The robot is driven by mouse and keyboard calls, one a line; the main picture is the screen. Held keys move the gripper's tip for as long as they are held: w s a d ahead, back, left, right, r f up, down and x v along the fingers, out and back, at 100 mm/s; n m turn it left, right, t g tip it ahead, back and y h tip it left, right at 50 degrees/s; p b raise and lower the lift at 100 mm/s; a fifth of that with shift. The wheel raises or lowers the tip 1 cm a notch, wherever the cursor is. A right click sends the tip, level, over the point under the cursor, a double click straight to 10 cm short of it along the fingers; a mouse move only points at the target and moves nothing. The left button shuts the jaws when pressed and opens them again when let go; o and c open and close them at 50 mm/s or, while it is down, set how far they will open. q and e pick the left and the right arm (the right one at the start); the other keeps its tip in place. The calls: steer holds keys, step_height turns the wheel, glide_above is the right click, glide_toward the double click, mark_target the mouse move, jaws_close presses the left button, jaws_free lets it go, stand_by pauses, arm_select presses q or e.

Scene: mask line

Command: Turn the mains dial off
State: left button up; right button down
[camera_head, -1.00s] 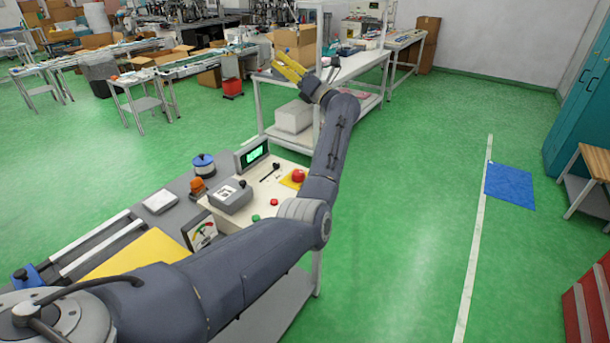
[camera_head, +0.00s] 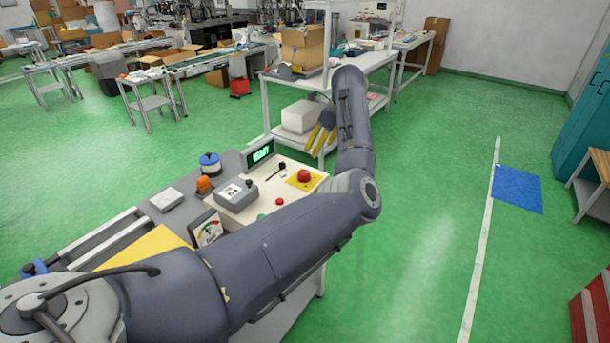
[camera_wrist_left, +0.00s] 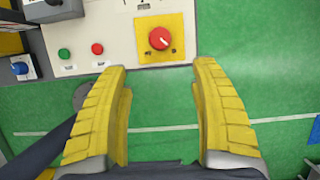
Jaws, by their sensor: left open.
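The mains dial (camera_head: 304,176) is a red round knob on a yellow plate at the right end of the cream control panel. In the left wrist view the dial (camera_wrist_left: 160,39) shows a white pointer mark towards its lower right. My left gripper (camera_head: 318,150), with yellow fingers, hangs beyond the panel's far right corner, fingers pointing downward. In the wrist view its open, empty fingers (camera_wrist_left: 160,66) frame the space just below the dial, apart from it. My right gripper is not in view.
The panel (camera_head: 262,209) also carries a green button (camera_wrist_left: 64,54), a red button (camera_wrist_left: 97,49), a grey box (camera_head: 237,194) and a small black lever (camera_head: 282,165). A green-lit display (camera_head: 261,154) stands behind.

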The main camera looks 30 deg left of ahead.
mark_target(305, 173)
arm_select(q)
steer(key=x, duration=1.6)
steer(key=shift+a, duration=0.1)
steer(key=c, duration=1.2)
